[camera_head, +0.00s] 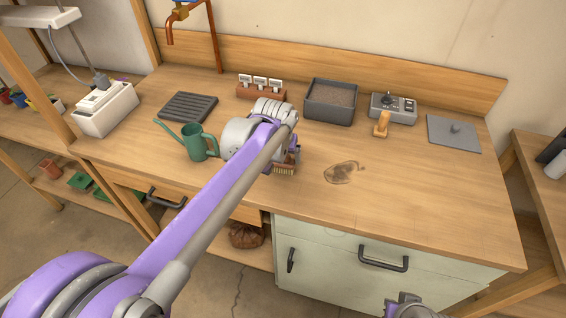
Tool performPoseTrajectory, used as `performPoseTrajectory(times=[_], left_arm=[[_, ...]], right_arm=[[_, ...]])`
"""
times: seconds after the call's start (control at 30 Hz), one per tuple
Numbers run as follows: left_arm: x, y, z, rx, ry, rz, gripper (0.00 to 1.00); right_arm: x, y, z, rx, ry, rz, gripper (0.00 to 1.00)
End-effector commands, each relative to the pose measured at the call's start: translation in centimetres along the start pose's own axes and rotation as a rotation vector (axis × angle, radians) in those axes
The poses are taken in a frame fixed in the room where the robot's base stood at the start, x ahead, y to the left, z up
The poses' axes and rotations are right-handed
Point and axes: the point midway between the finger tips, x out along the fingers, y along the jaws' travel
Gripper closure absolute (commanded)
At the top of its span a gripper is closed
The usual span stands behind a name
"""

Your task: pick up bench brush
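The bench brush (285,169) lies on the wooden bench near its front edge, left of a dark soil patch. Only a strip of its brown bristles shows; the rest is hidden by my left arm. My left gripper (290,157) is right at the brush, mostly covered by my own wrist. I cannot tell whether its fingers are open or closed on the brush. My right gripper (405,305) shows only in part at the bottom edge, in front of the cabinet and away from the brush.
A green watering can (198,142) stands just left of my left wrist. Behind are a black ribbed tray (188,107), a labelled rack (261,88), a soil-filled bin (331,101), a wooden tool (381,124) and a grey plate (454,133).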

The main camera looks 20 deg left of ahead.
Motion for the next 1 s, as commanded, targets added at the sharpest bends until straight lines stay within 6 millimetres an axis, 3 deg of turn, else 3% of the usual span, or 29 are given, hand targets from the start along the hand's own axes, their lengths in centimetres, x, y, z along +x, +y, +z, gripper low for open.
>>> performPoseTrajectory(times=[0.37, 0.8, 1.0], left_arm=[[-0.7, 0.0, -0.3, 0.0, 0.0, 0.0, 0.71], [-8.1, 0.0, -3.4, 0.0, 0.001, 0.0, 0.71], [-9.3, 0.0, -3.8, 0.0, 0.0, 0.0, 0.71]], right_arm=[[-0.1, 0.0, -0.1, 0.0, 0.0, 0.0, 1.0], [-1.1, 0.0, -0.7, 0.0, 0.004, 0.0, 1.0], [-1.2, 0.0, -0.7, 0.0, 0.004, 0.0, 1.0]])
